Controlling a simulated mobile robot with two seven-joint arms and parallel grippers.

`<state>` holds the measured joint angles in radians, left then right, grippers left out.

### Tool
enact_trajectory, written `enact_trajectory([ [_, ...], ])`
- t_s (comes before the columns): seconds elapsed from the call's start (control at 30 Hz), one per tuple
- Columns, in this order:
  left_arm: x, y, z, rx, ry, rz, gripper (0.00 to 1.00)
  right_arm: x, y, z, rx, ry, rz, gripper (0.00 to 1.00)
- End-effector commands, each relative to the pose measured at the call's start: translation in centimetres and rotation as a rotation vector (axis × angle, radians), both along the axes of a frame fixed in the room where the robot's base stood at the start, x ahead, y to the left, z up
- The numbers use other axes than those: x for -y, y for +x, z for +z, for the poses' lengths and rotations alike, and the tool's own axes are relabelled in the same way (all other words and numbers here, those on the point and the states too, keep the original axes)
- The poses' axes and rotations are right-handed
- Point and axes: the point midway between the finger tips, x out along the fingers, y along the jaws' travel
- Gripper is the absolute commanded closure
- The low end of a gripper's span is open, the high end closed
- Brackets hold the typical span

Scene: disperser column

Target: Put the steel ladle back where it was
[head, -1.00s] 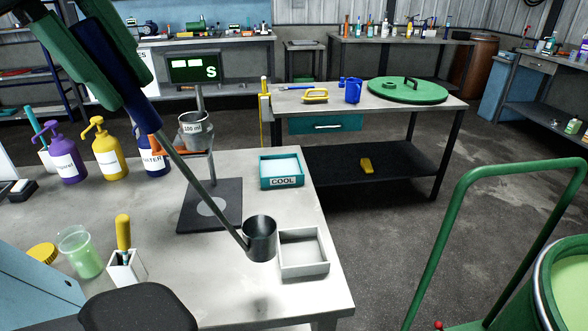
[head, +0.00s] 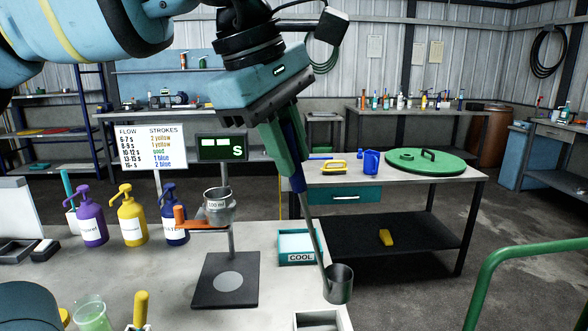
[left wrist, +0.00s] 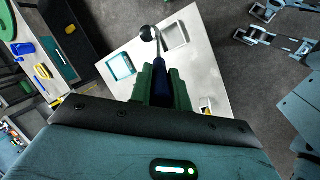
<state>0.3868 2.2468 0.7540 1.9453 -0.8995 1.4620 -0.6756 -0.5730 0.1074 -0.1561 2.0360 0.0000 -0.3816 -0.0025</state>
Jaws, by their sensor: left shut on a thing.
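My left gripper (head: 290,165) is shut on the blue grip of the steel ladle (head: 338,285). The ladle's long thin handle slants down and its cup hangs low, over the right edge of the near table in the head view. In the left wrist view the ladle cup (left wrist: 147,33) shows beyond my green fingers (left wrist: 161,85), beside the white square tray (left wrist: 174,34). That tray (head: 318,321) is partly cut off at the bottom of the head view.
On the near table stand the teal COOL tray (head: 298,247), a dark plate (head: 226,279), a 100 ml cup (head: 218,205) on a stand and pump bottles (head: 132,216). A back table holds a green lid (head: 425,162) and blue jug (head: 371,162). A green rail (head: 500,265) is at right.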

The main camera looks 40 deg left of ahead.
Motion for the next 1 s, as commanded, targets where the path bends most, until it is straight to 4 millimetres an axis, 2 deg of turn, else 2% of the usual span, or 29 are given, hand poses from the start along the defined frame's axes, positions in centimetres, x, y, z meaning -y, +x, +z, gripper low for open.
enact_trajectory([
  [0.4,0.1,1.2,0.0,0.004,0.000,0.000,1.00,0.0,0.0,0.1,0.001,-0.001,0.000,0.23],
  [0.73,0.0,1.1,-3.3,0.002,0.000,-0.001,1.00,0.0,0.0,0.0,-0.001,-0.002,0.000,0.23],
  [1.0,0.0,1.1,-3.5,0.004,0.000,0.000,1.00,0.0,-0.2,0.0,-0.004,-0.001,0.000,0.23],
])
